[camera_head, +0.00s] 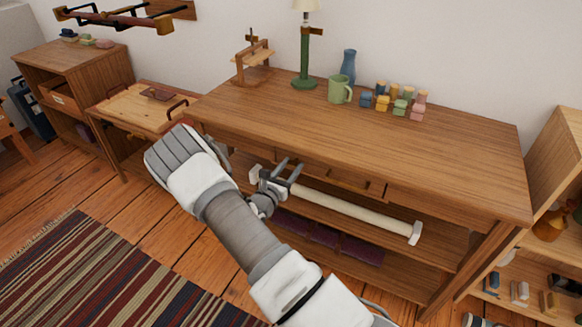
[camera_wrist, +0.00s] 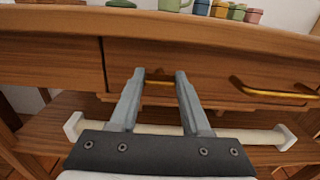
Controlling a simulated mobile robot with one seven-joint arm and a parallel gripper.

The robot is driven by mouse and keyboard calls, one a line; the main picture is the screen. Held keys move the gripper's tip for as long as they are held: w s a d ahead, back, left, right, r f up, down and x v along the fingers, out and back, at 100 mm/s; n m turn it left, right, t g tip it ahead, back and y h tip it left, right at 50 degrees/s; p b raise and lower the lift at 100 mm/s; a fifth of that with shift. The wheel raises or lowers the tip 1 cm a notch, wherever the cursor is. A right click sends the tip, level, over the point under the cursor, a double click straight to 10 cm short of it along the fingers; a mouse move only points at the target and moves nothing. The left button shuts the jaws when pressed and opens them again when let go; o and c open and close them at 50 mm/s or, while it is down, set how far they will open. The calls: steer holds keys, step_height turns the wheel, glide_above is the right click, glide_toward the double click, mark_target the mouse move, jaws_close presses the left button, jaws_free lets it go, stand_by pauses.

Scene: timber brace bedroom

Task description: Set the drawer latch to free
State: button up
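The table (camera_head: 370,135) has wooden drawer fronts below its top. One drawer front (camera_wrist: 220,65) faces me in the wrist view, with a brass handle (camera_wrist: 282,92) at right. A second brass piece (camera_wrist: 158,80) shows between my fingertips; I cannot tell whether it is a handle or the latch. My gripper (camera_head: 287,165) is in front of the drawers, below the tabletop edge. In the wrist view my gripper (camera_wrist: 154,75) is open, with nothing visibly held. A cream bar with white end blocks (camera_head: 350,207) runs behind and below the fingers; contact is unclear.
A green mug (camera_head: 340,90), blue vase (camera_head: 348,67), green lamp (camera_head: 306,55) and several coloured blocks (camera_head: 395,103) stand on the table. A side table (camera_head: 130,107) is at left, a shelf unit (camera_head: 560,180) at right. A striped rug (camera_head: 110,275) covers the front-left floor.

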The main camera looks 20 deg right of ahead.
jaws_close()
steer(key=n+p, duration=0.3)
steer(key=n, duration=0.1)
steer(key=shift+w+a+r+n, duration=0.1)
steer(key=shift+n, duration=0.3)
steer(key=n+p, duration=0.2)
steer(key=n, duration=0.2)
steer(key=shift+n, duration=0.3)
steer(key=n+p, duration=0.1)
steer(key=n, duration=0.3)
steer(key=shift+f+p, duration=0.2)
steer(key=shift+p, duration=0.1)
steer(key=shift+f+n+p, duration=0.1)
steer(key=shift+n+p, duration=0.2)
steer(key=shift+n, duration=1.9)
